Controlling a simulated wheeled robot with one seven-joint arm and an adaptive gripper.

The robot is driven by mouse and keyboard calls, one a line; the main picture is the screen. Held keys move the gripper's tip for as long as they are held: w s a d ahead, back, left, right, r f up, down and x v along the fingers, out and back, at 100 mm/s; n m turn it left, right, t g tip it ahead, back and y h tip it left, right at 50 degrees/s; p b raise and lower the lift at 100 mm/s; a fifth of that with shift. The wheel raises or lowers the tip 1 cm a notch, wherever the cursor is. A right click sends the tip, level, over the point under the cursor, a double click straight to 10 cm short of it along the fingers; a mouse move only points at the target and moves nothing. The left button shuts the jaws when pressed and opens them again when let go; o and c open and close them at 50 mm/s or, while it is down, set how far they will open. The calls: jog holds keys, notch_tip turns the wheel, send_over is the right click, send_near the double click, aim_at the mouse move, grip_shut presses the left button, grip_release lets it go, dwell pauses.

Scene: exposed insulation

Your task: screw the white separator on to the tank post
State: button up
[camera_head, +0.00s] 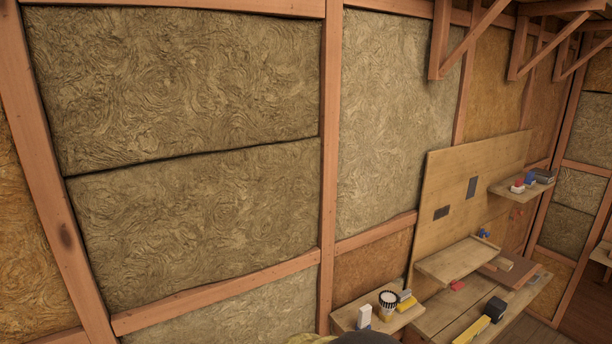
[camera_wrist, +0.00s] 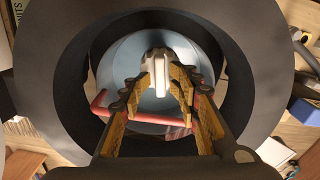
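In the wrist view, my gripper (camera_wrist: 160,78) has its two yellow-orange fingers closed in on either side of a white piece (camera_wrist: 157,62), which looks like the white separator. The fingers appear to touch its sides. Beyond it is a round blue-grey surface (camera_wrist: 120,75), inside a wide dark ring (camera_wrist: 262,60). I cannot tell whether these belong to the tank. A red bent rod (camera_wrist: 135,116) crosses behind the fingers. The tank post is not distinct; the white piece and fingers may hide it. My gripper does not show clearly in the head view.
In the head view, a small shelf (camera_head: 345,318) holds a white block (camera_head: 364,317), a black-and-white cup (camera_head: 387,306) and a yellow-grey item (camera_head: 405,299). A bench (camera_head: 455,312) with a yellow-black tool (camera_head: 482,326) stands to the right. An upper shelf (camera_head: 508,191) holds small items.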

jog(key=shift+r+p, duration=2.35)
jog(key=shift+r, duration=1.4)
jog(key=shift+w, duration=0.1)
jog(key=shift+c, duration=0.4)
